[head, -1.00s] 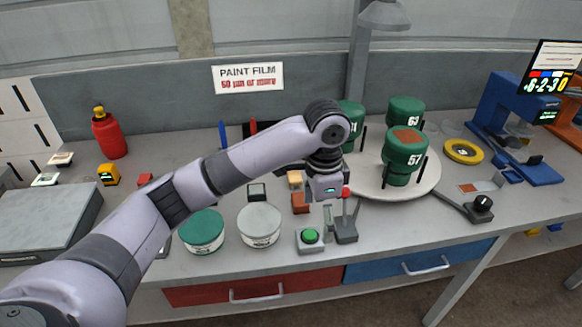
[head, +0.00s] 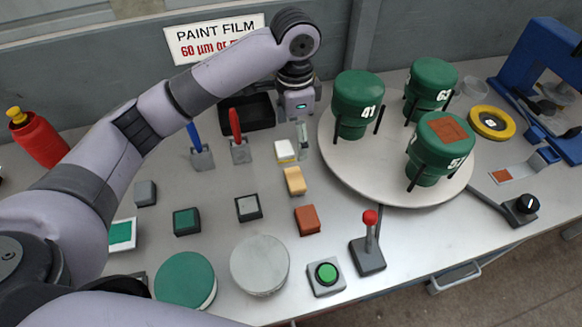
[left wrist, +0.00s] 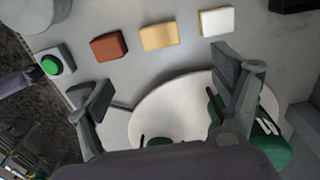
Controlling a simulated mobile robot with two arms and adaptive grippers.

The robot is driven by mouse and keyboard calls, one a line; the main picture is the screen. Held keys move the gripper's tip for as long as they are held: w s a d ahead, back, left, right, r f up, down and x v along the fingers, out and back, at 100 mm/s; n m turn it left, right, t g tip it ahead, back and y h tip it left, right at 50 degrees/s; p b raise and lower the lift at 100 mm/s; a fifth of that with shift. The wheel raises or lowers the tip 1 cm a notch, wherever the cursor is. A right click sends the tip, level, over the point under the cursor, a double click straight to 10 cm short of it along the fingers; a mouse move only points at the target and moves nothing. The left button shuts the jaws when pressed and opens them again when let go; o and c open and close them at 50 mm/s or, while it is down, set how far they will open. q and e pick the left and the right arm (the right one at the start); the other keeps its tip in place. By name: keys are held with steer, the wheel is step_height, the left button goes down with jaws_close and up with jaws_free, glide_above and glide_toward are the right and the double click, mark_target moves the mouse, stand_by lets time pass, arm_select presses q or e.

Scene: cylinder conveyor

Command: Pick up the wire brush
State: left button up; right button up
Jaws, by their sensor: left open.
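No wire brush can be made out for certain. Two handled tools stand in small grey holders in the head view: a blue-handled one (head: 195,138) and a red-handled one (head: 236,124). Their working ends are hidden, so I cannot tell whether either is the brush. My left gripper (head: 303,138) is at the left edge of the round turntable, right of the red-handled tool and close to a white block (head: 285,151). In the left wrist view its two fingers (left wrist: 162,88) are spread apart with nothing between them. My right gripper is not in view.
The white turntable (head: 345,170) carries green cylinders marked 41 (head: 357,100), 63 (head: 430,80) and 57 (head: 440,150). A black tray (head: 258,108) lies behind the tools. Yellow (head: 294,181) and red-brown (head: 307,220) blocks, a red-knobbed lever (head: 369,245) and a green button (head: 327,273) stand in front.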

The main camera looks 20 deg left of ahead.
arm_select(q)
step_height(320, 180, down, 5)
steer(key=p, duration=0.1)
glide_above(295, 178)
step_height(295, 178, down, 6)
steer(key=shift+s+a+f+p, duration=0.1)
steer(key=shift+a+f+p, duration=0.05)
steer(key=shift+p, duration=0.3)
step_height(295, 178, down, 4)
steer(key=shift+f+p, duration=0.1)
steer(key=shift+p, duration=0.65)
steer(key=shift+f, duration=0.55)
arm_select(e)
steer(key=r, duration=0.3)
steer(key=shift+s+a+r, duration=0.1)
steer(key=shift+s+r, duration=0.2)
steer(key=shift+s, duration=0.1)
arm_select(q)
steer(key=shift+c, duration=0.5)
steer(key=c, duration=1.2)
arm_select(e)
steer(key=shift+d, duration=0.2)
